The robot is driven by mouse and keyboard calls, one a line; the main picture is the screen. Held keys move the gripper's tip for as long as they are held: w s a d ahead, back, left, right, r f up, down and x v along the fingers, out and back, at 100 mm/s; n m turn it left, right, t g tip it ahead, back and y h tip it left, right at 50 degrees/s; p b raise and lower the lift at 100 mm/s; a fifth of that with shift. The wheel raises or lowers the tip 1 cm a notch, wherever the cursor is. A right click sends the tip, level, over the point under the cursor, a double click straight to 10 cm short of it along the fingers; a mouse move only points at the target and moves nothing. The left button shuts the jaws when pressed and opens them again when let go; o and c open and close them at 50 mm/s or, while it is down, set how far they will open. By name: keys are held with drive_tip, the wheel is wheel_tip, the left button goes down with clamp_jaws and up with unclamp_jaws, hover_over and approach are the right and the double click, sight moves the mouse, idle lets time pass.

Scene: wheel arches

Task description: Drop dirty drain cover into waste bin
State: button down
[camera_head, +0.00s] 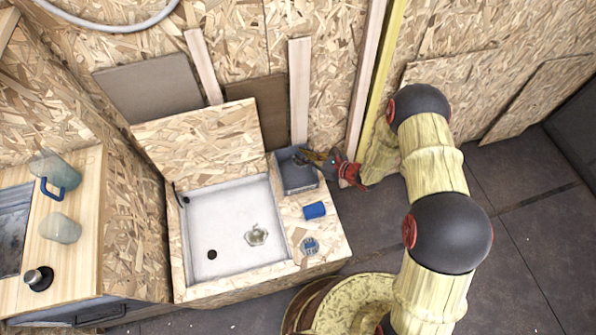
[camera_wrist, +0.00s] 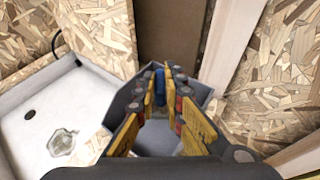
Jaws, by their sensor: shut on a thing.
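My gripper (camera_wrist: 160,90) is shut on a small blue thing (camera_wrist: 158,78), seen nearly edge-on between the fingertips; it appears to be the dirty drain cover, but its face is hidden. In the head view my gripper (camera_head: 312,157) reaches in from the right, over the grey open-topped waste bin (camera_head: 299,182). The bin stands at the back right corner of the wash unit. Its grey wall also shows below the fingers in the wrist view (camera_wrist: 123,100). The fingers hide part of its inside.
A white basin (camera_head: 225,215) with a dark drain hole holds a clear, crumpled-looking object (camera_head: 256,235). A blue cylinder (camera_head: 314,210) and a blue-grey patterned piece (camera_head: 310,246) lie on the ledge right of it. Wooden posts (camera_head: 299,90) stand behind the bin.

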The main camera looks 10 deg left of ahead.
drive_tip(key=shift+f+b, duration=0.65)
drive_tip(key=shift+f, duration=0.8)
drive_tip(key=c, duration=1.8)
unclamp_jaws()
drive_tip(key=shift+c, duration=0.2)
drive_tip(key=v, duration=1.2)
drive_tip(key=shift+r, duration=0.1)
